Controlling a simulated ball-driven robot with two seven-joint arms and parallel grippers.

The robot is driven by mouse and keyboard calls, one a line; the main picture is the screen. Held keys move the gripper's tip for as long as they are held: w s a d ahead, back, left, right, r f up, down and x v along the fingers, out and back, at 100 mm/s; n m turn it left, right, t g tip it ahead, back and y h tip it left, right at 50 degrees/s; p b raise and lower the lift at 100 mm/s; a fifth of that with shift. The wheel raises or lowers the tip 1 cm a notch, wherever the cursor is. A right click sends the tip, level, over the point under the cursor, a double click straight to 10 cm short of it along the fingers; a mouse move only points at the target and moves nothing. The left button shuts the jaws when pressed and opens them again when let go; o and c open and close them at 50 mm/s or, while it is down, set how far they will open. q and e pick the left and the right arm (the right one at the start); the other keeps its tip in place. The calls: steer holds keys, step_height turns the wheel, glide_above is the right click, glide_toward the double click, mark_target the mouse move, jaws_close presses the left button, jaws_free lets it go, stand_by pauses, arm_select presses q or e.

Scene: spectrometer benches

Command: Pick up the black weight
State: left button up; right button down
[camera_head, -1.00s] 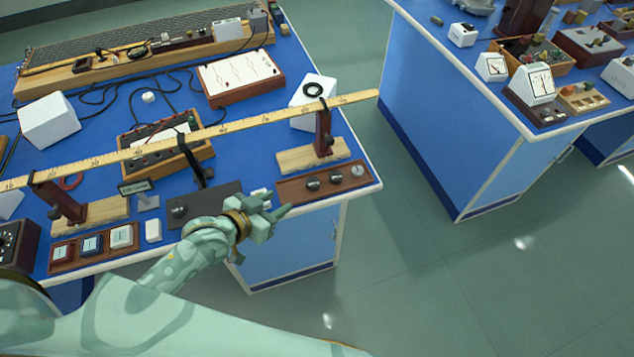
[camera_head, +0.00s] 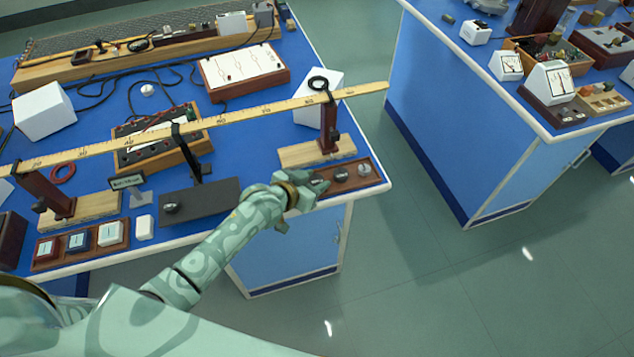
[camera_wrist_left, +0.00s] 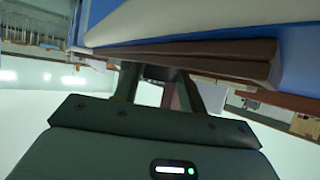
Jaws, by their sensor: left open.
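A brown wooden tray (camera_head: 372,181) lies at the front right corner of the near blue bench, with small round weights in a row. A dark weight (camera_head: 340,174) sits in its middle and a paler, shiny one (camera_head: 364,170) at its right. Another dark weight (camera_head: 319,183) at the left end is partly hidden by my left gripper (camera_head: 300,190). I cannot tell which dark weight is the black one. My left gripper is open at the tray's left end; in the left wrist view its fingers (camera_wrist_left: 157,85) point at the tray's edge (camera_wrist_left: 215,52). My right gripper is not in view.
A long yellow ruler beam (camera_head: 235,114) on two wood-based stands crosses above the bench. A dark plate (camera_head: 222,193) with a metal knob lies left of the tray. Small labelled blocks stand further left. Open floor separates this bench from another blue bench (camera_head: 455,140).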

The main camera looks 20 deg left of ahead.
arm_select(q)
steer(key=shift+s+r, duration=0.1)
steer(key=c, duration=0.7)
steer(key=shift+c, duration=0.2)
